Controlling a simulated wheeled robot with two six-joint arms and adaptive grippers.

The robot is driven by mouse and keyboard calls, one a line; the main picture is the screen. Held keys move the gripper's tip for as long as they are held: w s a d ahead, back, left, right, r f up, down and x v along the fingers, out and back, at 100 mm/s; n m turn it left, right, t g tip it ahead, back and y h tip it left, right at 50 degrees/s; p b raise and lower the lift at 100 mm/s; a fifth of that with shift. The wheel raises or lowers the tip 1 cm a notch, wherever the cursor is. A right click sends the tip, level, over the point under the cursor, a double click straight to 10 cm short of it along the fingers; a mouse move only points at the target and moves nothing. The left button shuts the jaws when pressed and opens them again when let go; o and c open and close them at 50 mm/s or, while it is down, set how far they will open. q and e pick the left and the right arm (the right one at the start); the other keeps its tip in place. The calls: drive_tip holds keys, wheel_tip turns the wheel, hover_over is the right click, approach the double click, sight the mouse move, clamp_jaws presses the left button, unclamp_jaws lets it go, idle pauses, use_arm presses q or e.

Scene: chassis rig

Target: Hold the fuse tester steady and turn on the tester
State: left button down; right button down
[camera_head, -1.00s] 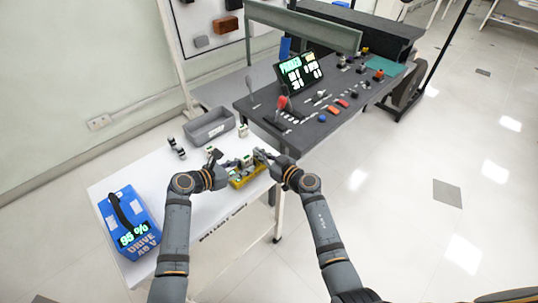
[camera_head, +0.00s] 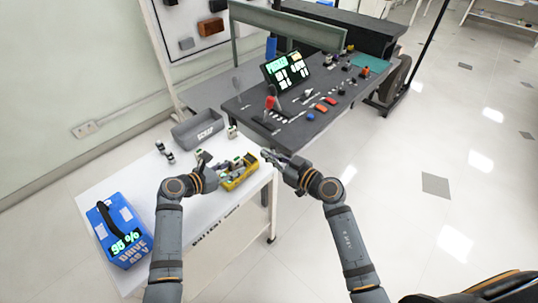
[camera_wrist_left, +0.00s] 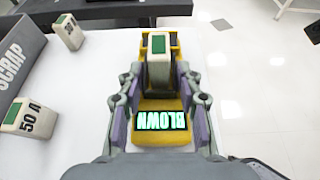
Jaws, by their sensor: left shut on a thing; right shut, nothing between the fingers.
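The yellow fuse tester (camera_head: 241,180) sits on the white table near its right edge. In the left wrist view its body (camera_wrist_left: 160,137) carries a lit display reading "BLOWN". A pale fuse with a green top (camera_wrist_left: 158,52) stands upright at the tester's far end. My left gripper (camera_wrist_left: 158,78) is shut with its fingers along both sides of the tester; in the head view this gripper (camera_head: 212,166) partly hides it. My right gripper (camera_head: 267,156) is shut and empty, just right of the tester and apart from it.
A grey scrap bin (camera_head: 197,130) stands behind, with loose fuses (camera_wrist_left: 28,118) near it. A blue drive unit (camera_head: 118,232) stands at the table's left front. A dark bench (camera_head: 330,95) with a lit screen and several parts lies behind right.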

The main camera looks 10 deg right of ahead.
use_arm(q)
drive_tip(key=c, duration=0.8)
unclamp_jaws()
drive_tip(key=v, duration=1.1)
drive_tip(key=shift+a+f, duration=0.1)
drive_tip(key=shift+f, duration=0.05)
drive_tip(key=shift+s+a, duration=0.25)
drive_tip(key=shift+s, duration=0.15)
